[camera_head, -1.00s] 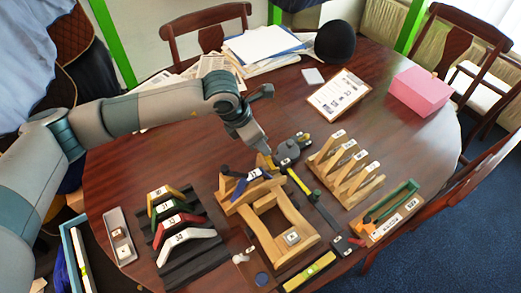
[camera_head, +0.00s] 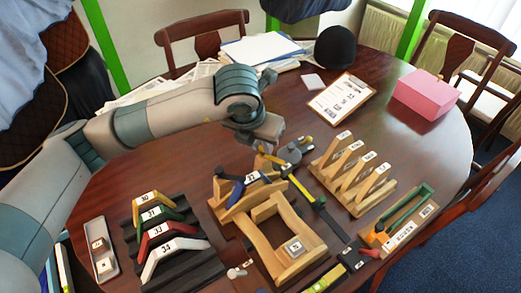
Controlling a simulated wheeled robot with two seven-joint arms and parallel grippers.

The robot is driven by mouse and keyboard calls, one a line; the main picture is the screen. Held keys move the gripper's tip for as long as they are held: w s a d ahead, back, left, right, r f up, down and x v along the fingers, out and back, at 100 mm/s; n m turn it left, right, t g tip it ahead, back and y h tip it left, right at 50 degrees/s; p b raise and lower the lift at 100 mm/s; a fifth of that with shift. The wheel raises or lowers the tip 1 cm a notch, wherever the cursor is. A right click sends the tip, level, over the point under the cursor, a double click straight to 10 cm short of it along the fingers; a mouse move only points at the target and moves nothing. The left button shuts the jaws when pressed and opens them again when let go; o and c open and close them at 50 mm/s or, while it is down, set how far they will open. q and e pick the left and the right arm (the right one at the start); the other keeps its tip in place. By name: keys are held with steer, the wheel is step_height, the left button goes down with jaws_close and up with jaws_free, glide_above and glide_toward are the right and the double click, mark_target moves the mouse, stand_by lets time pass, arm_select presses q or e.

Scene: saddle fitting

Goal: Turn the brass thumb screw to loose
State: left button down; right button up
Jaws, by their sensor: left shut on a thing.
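My left gripper (camera_head: 261,150) reaches down from the upper left, behind the wooden saddle frame (camera_head: 312,240). Its fingers are shut on a small yellowish piece that looks like the brass thumb screw (camera_head: 262,161). The fingers and the frame's raised end hide most of the screw, so its turn angle cannot be read. A blue gullet bar (camera_head: 239,189) sits across the raised end of the frame. A black and yellow tool (camera_head: 303,190) lies along the frame's right side. My right gripper is not in view.
A black rack (camera_head: 192,272) with coloured gullet bars stands left of the frame. A wooden rack (camera_head: 350,205) with upright slats stands to the right. A grey tool (camera_head: 296,150) lies close to the gripper. A clipboard (camera_head: 341,98) and pink box (camera_head: 425,93) are farther back.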

arm_select(q)
steer(key=shift+f+b, duration=0.15)
steer(key=shift+b, duration=0.15)
steer(key=n+b, duration=0.1)
steer(key=n, duration=0.1)
steer(key=n+y+b, duration=0.1)
steer(key=b, duration=0.1)
steer(key=shift+d+n+t+b, duration=0.2)
steer(key=shift+n+t+b, duration=0.1)
steer(key=shift+n, duration=0.1)
steer(key=shift+n+y, duration=0.4)
steer(key=shift+n, duration=0.1)
steer(key=shift+d+r+n+y+b, duration=0.1)
steer(key=shift+r+n+y+b, duration=0.2)
steer(key=shift+n, duration=0.6)
steer(key=shift+w+d+f+n+y, duration=0.1)
steer(key=shift+n+y, duration=0.3)
steer(key=shift+n, duration=0.65)
steer(key=shift+d+n+y, duration=0.1)
steer(key=shift+n+y, duration=0.3)
steer(key=shift+n, duration=0.65)
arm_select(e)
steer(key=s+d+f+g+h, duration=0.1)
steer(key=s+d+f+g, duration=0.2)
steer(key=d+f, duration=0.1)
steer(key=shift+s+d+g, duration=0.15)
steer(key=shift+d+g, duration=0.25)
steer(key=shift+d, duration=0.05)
